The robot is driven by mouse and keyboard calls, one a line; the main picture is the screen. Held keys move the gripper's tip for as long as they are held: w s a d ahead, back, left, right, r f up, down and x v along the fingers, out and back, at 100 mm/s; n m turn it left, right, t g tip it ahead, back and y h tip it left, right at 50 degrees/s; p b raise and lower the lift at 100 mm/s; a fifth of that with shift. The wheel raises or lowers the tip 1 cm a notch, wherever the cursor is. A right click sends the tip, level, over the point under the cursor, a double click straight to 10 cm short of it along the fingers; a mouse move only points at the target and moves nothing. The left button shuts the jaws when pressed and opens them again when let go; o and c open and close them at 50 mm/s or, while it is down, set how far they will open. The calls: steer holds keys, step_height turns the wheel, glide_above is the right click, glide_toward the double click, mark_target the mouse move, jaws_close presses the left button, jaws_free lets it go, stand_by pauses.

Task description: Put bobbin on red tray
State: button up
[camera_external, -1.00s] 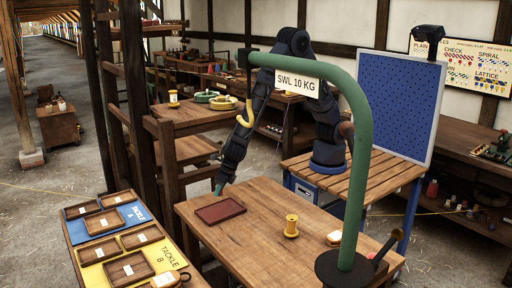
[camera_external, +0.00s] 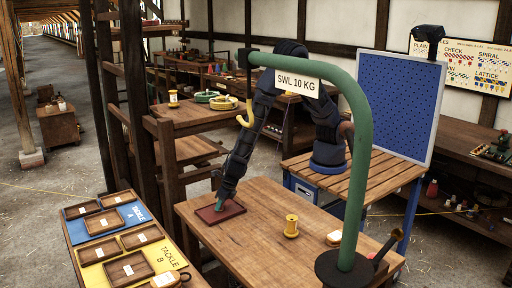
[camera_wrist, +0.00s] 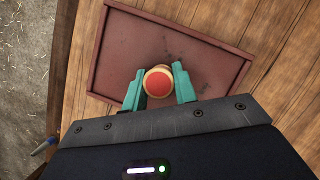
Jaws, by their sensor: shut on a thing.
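The red tray (camera_external: 229,212) lies on the wooden table and fills much of the wrist view (camera_wrist: 112,54). My gripper (camera_wrist: 160,84) is shut on a bobbin (camera_wrist: 158,83), seen end-on with a red face and a tan rim between the teal fingers. The bobbin is over the tray; I cannot tell whether it touches the tray floor. In the external view my gripper (camera_external: 220,200) is low over the tray's left part, and the bobbin is too small or hidden to make out. A yellow bobbin (camera_external: 291,226) stands on the table to the right of the tray.
A yellow-and-white item (camera_external: 334,238) lies near the green post (camera_external: 357,200) with its dark round base. Small wooden trays (camera_external: 137,239) on blue and yellow boards stand at the left. The table between tray and yellow bobbin is clear.

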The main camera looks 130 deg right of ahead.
steer(key=shift+f, duration=0.15)
steer(key=o, duration=1)
steer(key=shift+c, duration=0.2)
